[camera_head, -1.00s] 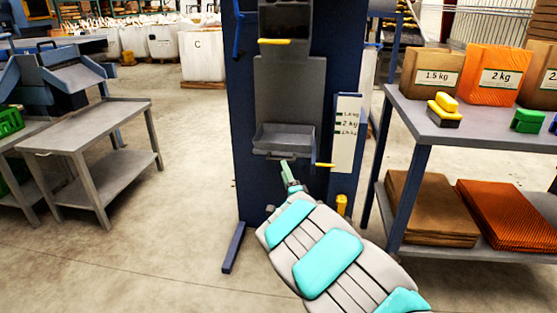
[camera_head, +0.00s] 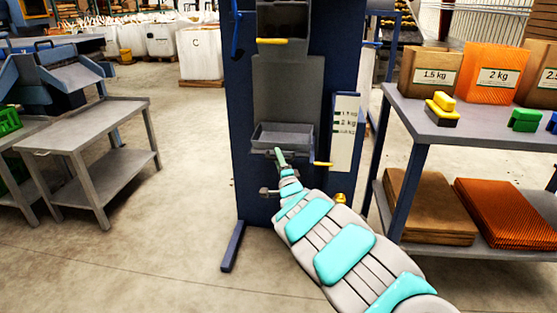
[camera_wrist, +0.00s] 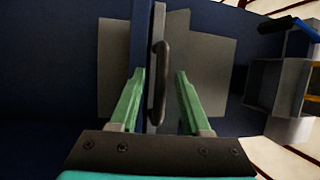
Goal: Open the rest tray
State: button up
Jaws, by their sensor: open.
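The rest tray appears to be the shallow grey tray (camera_head: 282,135) on the front of the blue machine, below a grey back plate. My gripper (camera_head: 279,153) is just below its front edge, with one green finger visible in the head view. In the wrist view, a dark bar handle (camera_wrist: 160,85) runs up the picture along a narrow edge-on panel (camera_wrist: 158,22). The two green fingers of my gripper (camera_wrist: 161,74) are open on either side of this handle, with a visible gap on each side. The arm hides part of the area below the tray.
A shelf table (camera_head: 440,128) with bags stands at the right, a grey cart (camera_head: 85,125) at the left. Floor between cart and machine is clear.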

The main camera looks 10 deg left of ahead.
grip_shut()
jog(key=shift+f, duration=0.1)
dwell(1.2)
